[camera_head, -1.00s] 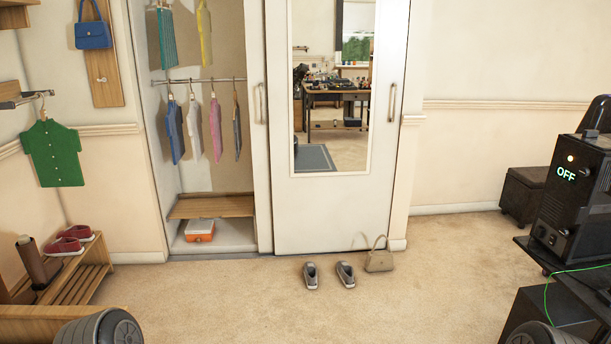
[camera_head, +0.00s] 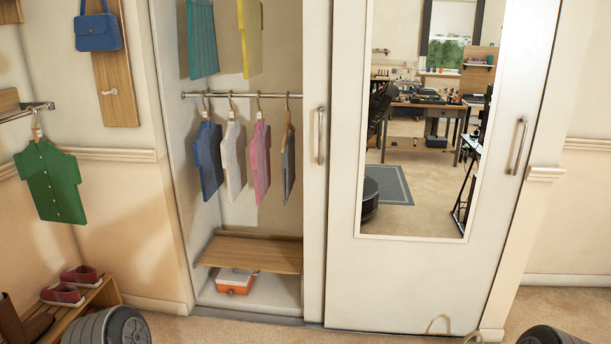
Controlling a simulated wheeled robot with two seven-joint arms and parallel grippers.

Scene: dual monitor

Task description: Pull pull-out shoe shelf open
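The pull-out shoe shelf appears to be the wooden board (camera_head: 252,251) low in the open left part of the wardrobe. It is a flat brown slatted shelf above the wardrobe floor, with nothing on it. An orange and white box (camera_head: 235,281) lies below it, partly hidden by the shelf. I cannot tell how far the shelf is pulled out. Neither of my grippers shows in the head view.
A sliding mirror door (camera_head: 428,130) covers the wardrobe's right side. Several clothes hang above the shelf. At lower left, a wooden rack (camera_head: 98,296) holds red shoes (camera_head: 64,293). A handbag's handle (camera_head: 438,322) shows at the bottom edge, before the door.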

